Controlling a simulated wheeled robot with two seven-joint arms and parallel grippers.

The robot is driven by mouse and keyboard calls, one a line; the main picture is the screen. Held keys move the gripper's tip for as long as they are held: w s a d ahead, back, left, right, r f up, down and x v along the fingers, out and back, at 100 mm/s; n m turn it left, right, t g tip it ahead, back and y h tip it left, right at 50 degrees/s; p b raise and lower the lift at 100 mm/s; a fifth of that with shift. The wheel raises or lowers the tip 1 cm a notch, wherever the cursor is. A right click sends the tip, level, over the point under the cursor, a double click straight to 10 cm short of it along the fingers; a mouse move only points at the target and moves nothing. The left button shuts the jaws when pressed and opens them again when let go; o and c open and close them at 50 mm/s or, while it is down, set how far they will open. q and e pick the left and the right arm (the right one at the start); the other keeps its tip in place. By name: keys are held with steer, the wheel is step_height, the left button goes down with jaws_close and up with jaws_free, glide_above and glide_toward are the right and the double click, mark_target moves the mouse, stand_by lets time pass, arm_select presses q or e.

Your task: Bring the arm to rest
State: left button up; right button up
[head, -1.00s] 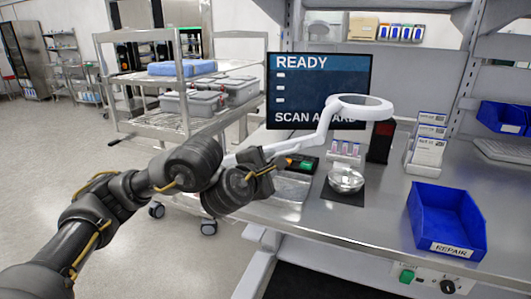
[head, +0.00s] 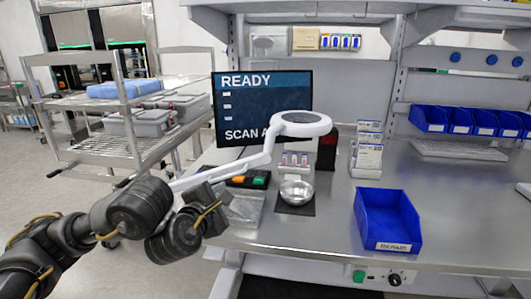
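My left arm comes in from the lower left, and its gripper (head: 222,200) hangs at the left front edge of the workbench (head: 320,238). The fingers are seen from behind and partly hidden, so I cannot tell whether they are open or shut. No held object shows. My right gripper is not in view.
A white ring lamp (head: 303,123) reaches over the bench. A metal bowl (head: 296,192) sits on a dark mat near the gripper. A blue REPAIR bin (head: 387,222) stands at the front. A wire cart (head: 105,148) stands at left. The bench's right side is mostly clear.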

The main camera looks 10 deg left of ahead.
arm_select(q)
steer(key=s+d+f+n+g, duration=0.25)
steer(key=s+f+n, duration=0.35)
steer(key=f+n, duration=0.5)
steer(key=s+d+f+n+g, duration=0.25)
steer(key=s+f+n, duration=0.5)
steer(key=n, duration=0.65)
steer(key=s+a+f+n+g+y, duration=0.1)
steer(key=s+a+f+n+g, duration=0.1)
steer(key=s+a+f+n, duration=0.35)
steer(key=s+a+f+n+g, duration=0.3)
steer(key=s+f+n, duration=0.3)
steer(key=s+n, duration=0.35)
steer(key=s+a+f+n+g+y, duration=0.1)
steer(key=s+a+f+n+g, duration=0.1)
steer(key=s+a+f+n, duration=0.35)
steer(key=s+d+f+n+g, duration=0.1)
steer(key=s+f+n, duration=0.15)
steer(key=f, duration=2.55)
steer(key=s+a+f+g, duration=0.1)
steer(key=s+a+f, duration=0.1)
steer(key=s+f, duration=1.1)
steer(key=s, duration=0.3)
steer(key=shift+a+f+g, duration=0.3)
steer(key=shift+a+f, duration=0.1)
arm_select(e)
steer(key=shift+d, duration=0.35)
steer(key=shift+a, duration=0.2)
